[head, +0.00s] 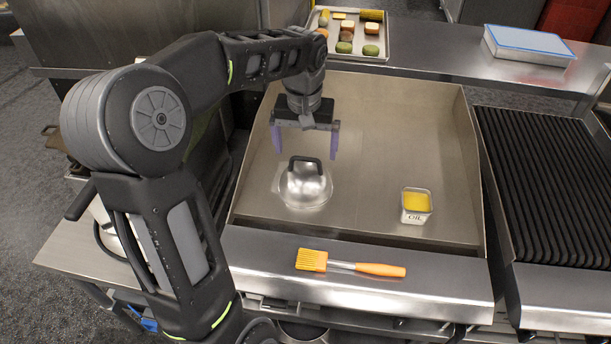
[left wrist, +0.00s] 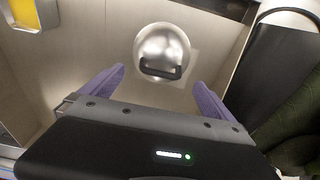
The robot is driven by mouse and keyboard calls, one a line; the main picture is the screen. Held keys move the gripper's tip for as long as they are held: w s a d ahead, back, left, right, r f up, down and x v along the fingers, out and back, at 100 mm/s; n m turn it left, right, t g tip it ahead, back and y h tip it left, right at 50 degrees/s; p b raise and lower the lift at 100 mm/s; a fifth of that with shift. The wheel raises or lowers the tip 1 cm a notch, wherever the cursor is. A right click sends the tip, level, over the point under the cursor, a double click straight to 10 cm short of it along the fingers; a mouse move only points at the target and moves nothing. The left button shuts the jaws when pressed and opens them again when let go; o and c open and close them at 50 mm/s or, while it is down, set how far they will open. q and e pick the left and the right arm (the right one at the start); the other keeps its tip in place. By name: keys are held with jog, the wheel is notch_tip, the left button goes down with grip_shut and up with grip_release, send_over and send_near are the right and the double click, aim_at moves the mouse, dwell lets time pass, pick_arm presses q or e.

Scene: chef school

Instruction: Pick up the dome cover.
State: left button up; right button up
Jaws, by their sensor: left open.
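The dome cover (head: 304,186) is a shiny metal dome with a black handle on top. It stands upright on the flat steel griddle (head: 390,130). In the left wrist view the dome cover (left wrist: 158,42) lies beyond the fingertips, with its handle roughly between their lines. My left gripper (head: 306,150) points down above the dome cover, its purple fingers wide apart and empty. The fingers also show in the left wrist view (left wrist: 160,84). They appear apart from the handle. My right gripper is in neither view.
An oil tin (head: 416,206) stands on the griddle to the right of the dome. An orange-handled brush (head: 345,264) lies on the front ledge. Raised steel walls edge the griddle. A ribbed grill (head: 545,180) is at right, and a food tray (head: 330,45) is behind.

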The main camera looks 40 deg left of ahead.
aim_at(306, 173)
pick_arm(q)
jog(key=shift+w+a+f+p, duration=0.1)
jog(key=shift+f+p, duration=0.25)
jog(key=shift+f, duration=0.95)
jog(key=shift+w+a+f+p, duration=0.1)
jog(key=shift+f+p, duration=0.25)
jog(key=shift+f, duration=0.95)
jog(key=c, duration=2.1)
